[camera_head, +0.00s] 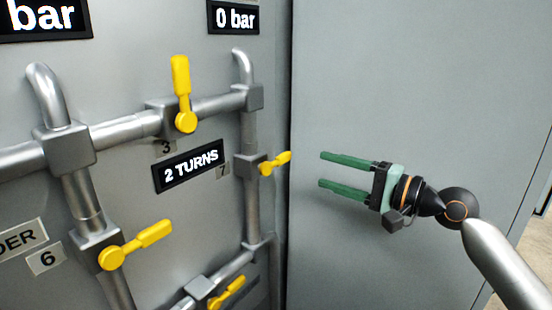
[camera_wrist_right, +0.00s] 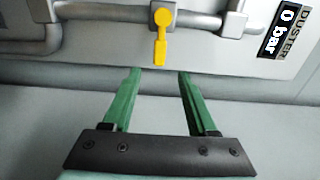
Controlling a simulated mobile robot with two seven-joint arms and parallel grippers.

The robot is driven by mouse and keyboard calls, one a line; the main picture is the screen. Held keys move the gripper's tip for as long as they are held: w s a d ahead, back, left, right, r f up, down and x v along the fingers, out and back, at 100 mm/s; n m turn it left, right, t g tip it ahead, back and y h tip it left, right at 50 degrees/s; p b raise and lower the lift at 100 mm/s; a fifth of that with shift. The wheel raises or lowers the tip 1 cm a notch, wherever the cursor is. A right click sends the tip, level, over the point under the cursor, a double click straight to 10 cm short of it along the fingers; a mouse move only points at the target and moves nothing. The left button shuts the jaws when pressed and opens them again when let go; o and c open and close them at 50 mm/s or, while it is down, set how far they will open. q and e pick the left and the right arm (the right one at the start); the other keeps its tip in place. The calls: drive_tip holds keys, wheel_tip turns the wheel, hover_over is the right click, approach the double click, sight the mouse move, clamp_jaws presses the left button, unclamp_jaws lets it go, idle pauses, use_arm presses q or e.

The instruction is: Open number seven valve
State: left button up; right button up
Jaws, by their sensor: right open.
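The number seven valve is on the vertical pipe beside the small "7" label (camera_head: 223,169). Its yellow handle (camera_head: 275,163) points to the right, across the pipe, in the head view. The same yellow handle seems to show in the right wrist view (camera_wrist_right: 161,38), just beyond the fingertips and between them. My right gripper (camera_head: 322,170) has green fingers, open and empty, pointing left at the handle with a gap between them. It also shows in the right wrist view (camera_wrist_right: 155,76). My left gripper is out of view.
Valve 3's yellow handle (camera_head: 181,92) points up. Valve 6's yellow handle (camera_head: 137,245) and another yellow handle (camera_head: 227,292) sit lower. Grey pipes (camera_head: 130,128) run along the panel. A "2 TURNS" sign (camera_head: 190,165) is left of the "7" label. A plain grey wall (camera_head: 400,70) stands behind my right gripper.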

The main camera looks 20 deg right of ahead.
sight(287, 159)
drive_tip(key=p+x, duration=0.1)
drive_tip(key=x, duration=1)
drive_tip(key=shift+w+a+p, duration=0.15)
drive_tip(key=shift+a+p, duration=0.1)
drive_tip(key=shift+p, duration=0.1)
clamp_jaws()
idle(0.8)
